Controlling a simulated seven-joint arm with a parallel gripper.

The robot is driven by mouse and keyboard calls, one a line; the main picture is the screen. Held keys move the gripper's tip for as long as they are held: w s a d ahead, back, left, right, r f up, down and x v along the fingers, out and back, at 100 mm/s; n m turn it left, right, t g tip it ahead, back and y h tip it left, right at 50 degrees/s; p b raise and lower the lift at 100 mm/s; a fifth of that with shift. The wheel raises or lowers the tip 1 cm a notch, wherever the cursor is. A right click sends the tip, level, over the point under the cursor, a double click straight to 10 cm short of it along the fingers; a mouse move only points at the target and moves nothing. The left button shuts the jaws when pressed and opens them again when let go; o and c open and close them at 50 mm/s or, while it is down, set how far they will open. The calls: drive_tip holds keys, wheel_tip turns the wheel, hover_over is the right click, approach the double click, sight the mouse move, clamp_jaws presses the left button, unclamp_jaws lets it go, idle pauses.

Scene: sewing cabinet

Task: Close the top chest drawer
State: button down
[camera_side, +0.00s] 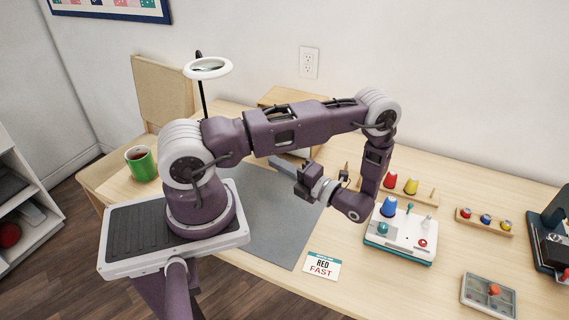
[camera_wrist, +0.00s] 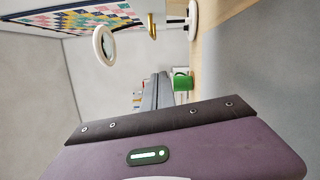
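The light wooden chest (camera_side: 290,96) stands at the back of the table against the wall in the side view. My arm crosses in front of it and hides most of its front. A pale wooden part shows just below my arm, probably a drawer standing out, but I cannot tell how far. My gripper (camera_side: 273,160) points left over the grey mat, in front of the chest and apart from it. In the wrist view its grey fingers (camera_wrist: 159,76) lie side by side with no clear gap, holding nothing visible. The chest does not show clearly in the wrist view.
A green mug (camera_side: 141,163) and a ring lamp (camera_side: 207,68) stand left of the grey mat (camera_side: 262,225). A sewing box (camera_side: 402,236), thread racks (camera_side: 484,222), a pin tray (camera_side: 489,294) and a dark machine (camera_side: 556,250) are on the right. A card (camera_side: 321,266) lies at the front.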

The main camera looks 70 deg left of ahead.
drive_tip(key=a+r, duration=0.1)
drive_tip(key=a, duration=0.6)
drive_tip(key=shift+s+a, duration=0.15)
drive_tip(key=shift+a, duration=0.05)
drive_tip(key=w+a, duration=0.7)
drive_tip(key=shift+w+a, duration=0.15)
